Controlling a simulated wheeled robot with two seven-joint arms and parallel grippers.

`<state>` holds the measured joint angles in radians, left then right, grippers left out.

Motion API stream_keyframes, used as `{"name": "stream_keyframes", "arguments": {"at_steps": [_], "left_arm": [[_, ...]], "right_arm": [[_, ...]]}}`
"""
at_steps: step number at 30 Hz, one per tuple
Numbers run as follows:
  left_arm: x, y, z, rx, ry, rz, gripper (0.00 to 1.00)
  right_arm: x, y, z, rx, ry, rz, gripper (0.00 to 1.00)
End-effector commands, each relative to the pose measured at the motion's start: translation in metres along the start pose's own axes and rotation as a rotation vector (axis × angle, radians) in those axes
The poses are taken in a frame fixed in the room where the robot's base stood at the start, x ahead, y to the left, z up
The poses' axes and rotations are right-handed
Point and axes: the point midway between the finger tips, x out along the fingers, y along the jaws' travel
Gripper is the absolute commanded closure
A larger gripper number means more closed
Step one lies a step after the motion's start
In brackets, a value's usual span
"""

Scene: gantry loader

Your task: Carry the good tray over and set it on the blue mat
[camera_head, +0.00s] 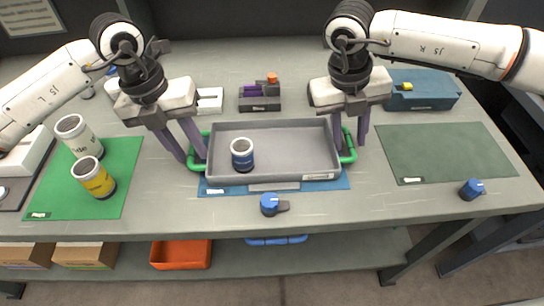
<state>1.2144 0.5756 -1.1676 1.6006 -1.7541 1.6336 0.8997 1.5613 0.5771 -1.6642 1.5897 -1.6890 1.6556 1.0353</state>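The grey tray (290,150) with green side handles sits in the middle of the bench, over the blue mat (272,190). The mat shows along the tray's front edge and front corners. I cannot tell whether the tray rests on the mat or hangs just above it.
A green mat (60,195) at left holds a white can (82,140) and a yellow can (95,180). A bare dark green mat (445,150) lies at right. Blue knobs (270,204) (472,189) stand near the front edge. A purple-and-black fixture (260,97) and blue box (425,92) stand behind.

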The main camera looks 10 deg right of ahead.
Motion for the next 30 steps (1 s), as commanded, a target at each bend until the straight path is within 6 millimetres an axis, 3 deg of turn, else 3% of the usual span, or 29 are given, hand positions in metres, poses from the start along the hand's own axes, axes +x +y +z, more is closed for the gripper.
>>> {"name": "stream_keyframes", "arguments": {"at_steps": [5, 19, 26, 30], "left_arm": [[-0.012, -0.001, 0.001, 0.001, -0.002, -0.001, 0.71], [-0.103, 0.0, 0.0, 0.0, -0.002, 0.0, 0.71], [-0.12, 0.0, 0.0, 0.0, 0.0, 0.0, 0.71], [-0.121, 0.0, 0.0, 0.0, 0.0, 0.0, 0.71]], "right_arm": [[0.0, 0.0, 0.0, -0.001, 0.0, 0.001, 0.71], [0.0, 0.001, 0.0, -0.001, 0.0, 0.001, 0.71], [-0.003, 0.001, 0.0, -0.001, -0.001, 0.001, 0.71], [-0.021, 0.001, 0.001, 0.0, -0.004, 0.002, 0.71]]}}
